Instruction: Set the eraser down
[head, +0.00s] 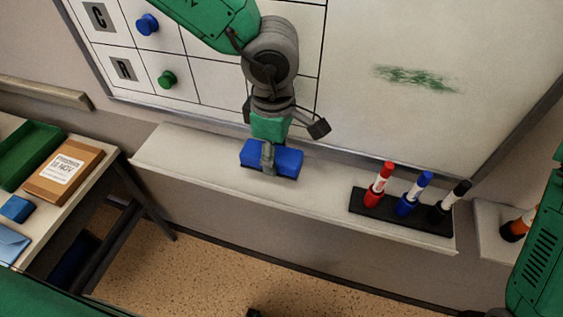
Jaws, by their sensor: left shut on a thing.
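The blue eraser (287,163) is at the ledge (205,165) below the whiteboard (425,40). My left gripper (268,158) reaches down from above and is shut on the eraser around its middle. The eraser is at or just above the ledge's top; I cannot tell whether it touches. A green smear (415,78) marks the board at the upper right.
A black holder (400,213) with red, blue and black markers stands on the ledge to the right. The ledge is bare on both sides of the eraser. A table at the left holds a green tray (28,155), a brown box (65,172) and blue items.

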